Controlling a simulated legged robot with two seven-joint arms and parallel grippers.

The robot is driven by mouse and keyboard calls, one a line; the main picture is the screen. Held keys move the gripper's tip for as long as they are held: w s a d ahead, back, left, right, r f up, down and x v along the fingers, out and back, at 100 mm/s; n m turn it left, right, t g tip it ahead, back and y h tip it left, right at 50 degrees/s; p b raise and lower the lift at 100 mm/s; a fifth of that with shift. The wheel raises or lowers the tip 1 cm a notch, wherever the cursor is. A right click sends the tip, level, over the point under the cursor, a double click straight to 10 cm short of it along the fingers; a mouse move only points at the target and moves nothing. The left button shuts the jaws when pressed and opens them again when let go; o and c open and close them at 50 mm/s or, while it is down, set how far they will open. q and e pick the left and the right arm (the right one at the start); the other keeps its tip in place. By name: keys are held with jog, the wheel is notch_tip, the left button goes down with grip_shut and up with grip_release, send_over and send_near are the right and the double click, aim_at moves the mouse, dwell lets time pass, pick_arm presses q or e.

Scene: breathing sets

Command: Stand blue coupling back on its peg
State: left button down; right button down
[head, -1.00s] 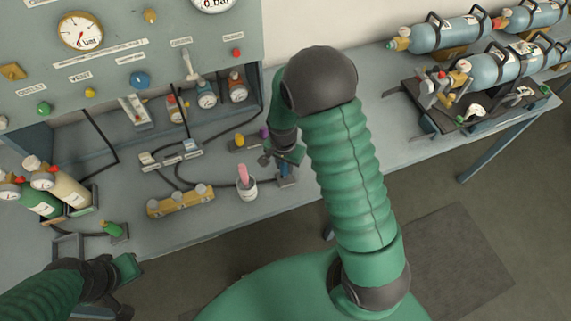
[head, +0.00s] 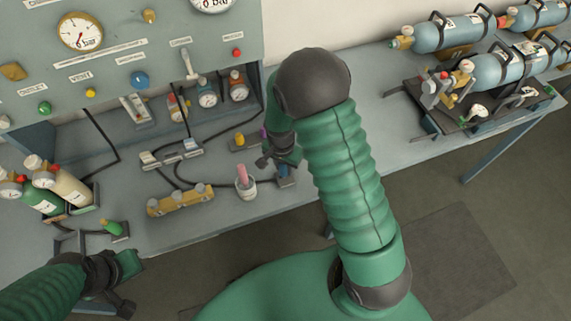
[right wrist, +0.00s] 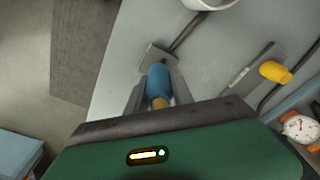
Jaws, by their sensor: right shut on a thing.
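The blue coupling (right wrist: 158,82) is between the fingers of my right gripper (right wrist: 155,88) in the right wrist view, with a yellow end towards the palm. The gripper is shut on it. Just beyond its far end is a grey plate (right wrist: 158,57); the peg is hidden, and I cannot tell whether the coupling touches it. In the head view my right gripper (head: 276,160) is low over the bench's front edge, right of the white cup, and largely covered by its own arm. My left gripper (head: 122,278) is at the lower left, away from the coupling; its jaws are unclear.
A white cup (head: 246,189) with a pink item stands close left of my right gripper. A yellow coupling (right wrist: 276,72) stands on a nearby plate, with a purple piece (head: 263,132) beside it. Hoses and a brass manifold (head: 180,201) lie further left. Blue cylinders (head: 445,32) lie at right.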

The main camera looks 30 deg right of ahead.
jog(key=shift+a, duration=0.3)
jog(key=shift+a+f, duration=0.1)
jog(key=shift+f, duration=0.1)
jog(key=shift+d+f+b, duration=0.25)
jog(key=shift+f+b, duration=0.2)
jog(key=shift+f, duration=0.05)
pick_arm(q)
jog(key=shift+d+f, duration=0.2)
jog(key=shift+f, duration=0.3)
pick_arm(e)
jog(key=shift+f, duration=0.2)
pick_arm(q)
jog(key=shift+f+b, duration=0.2)
jog(key=shift+b, duration=0.15)
pick_arm(e)
jog(key=shift+f, duration=0.35)
